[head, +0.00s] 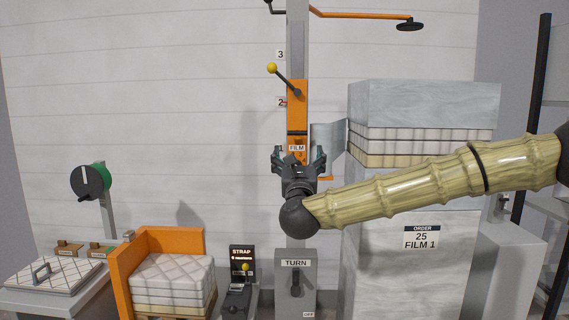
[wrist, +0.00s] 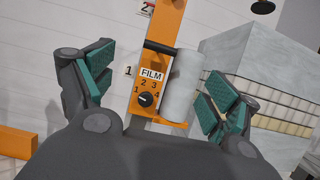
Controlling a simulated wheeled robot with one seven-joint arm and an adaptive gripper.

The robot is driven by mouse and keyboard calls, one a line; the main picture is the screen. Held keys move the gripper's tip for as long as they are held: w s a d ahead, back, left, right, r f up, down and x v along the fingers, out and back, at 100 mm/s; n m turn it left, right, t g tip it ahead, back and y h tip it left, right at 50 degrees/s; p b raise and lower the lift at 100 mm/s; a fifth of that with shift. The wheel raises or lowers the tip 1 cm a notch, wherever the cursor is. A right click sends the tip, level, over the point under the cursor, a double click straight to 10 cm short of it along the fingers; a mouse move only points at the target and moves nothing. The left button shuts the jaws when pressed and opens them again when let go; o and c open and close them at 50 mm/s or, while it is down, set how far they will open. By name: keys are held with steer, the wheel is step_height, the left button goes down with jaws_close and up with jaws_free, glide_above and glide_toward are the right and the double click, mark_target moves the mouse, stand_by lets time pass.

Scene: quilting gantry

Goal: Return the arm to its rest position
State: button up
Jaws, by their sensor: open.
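My arm reaches in from the right in the head view, with bamboo-like links. My gripper (head: 299,160) is open and empty, raised in front of the orange film carriage (head: 297,95) on the grey mast. In the wrist view the green-padded fingers of my gripper (wrist: 165,90) are spread apart. Between them and beyond are the FILM label, a black dial (wrist: 146,99) with numbers 1 to 4, and a pale film roll (wrist: 182,88). I cannot tell the exact gap between fingers and carriage. In the head view the gripper hides the dial.
A tall wrapped stack (head: 390,280) with an ORDER 25 FILM 1 sign stands right, behind my arm. A TURN lever box (head: 296,265) and a STRAP box (head: 242,258) stand below. An orange-sided pallet of quilted pads (head: 172,275) is left. The wall area upper left is clear.

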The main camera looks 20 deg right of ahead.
steer(key=w+a+f+n+g+y, duration=0.1)
steer(key=a+f+n+y, duration=0.15)
steer(key=f, duration=0.45)
steer(key=a+f+n+g+y, duration=0.1)
steer(key=a+f+n+y, duration=0.2)
steer(key=f, duration=0.4)
steer(key=s+a+f+n+g+y, duration=0.15)
steer(key=s+f+n, duration=0.3)
steer(key=f, duration=0.75)
steer(key=s+a+f+n+g+y, duration=0.1)
steer(key=s+a+f+n+g, duration=0.35)
steer(key=f, duration=0.75)
steer(key=s+a+f+n+g+y, duration=0.1)
steer(key=s+f+n, duration=0.2)
steer(key=f+n, duration=0.65)
steer(key=s+d+f+n+g, duration=0.3)
steer(key=s+f+n+g, duration=0.4)
steer(key=s+f, duration=1.45)
steer(key=s+d+f+n+g+h, duration=0.1)
steer(key=s+d+f+n+g, duration=0.1)
steer(key=s, duration=0.8)
steer(key=s+d+f+n+g+h, duration=0.1)
steer(key=s+d+f+n+g, duration=0.2)
steer(key=s, duration=0.7)
step_height(320, 180, down, 2)
steer(key=d+n, duration=0.2)
steer(key=d, duration=0.1)
steer(key=shift+s+n+g+h, duration=0.2)
steer(key=shift+n+g+h, duration=0.1)
steer(key=shift+h, duration=0.1)
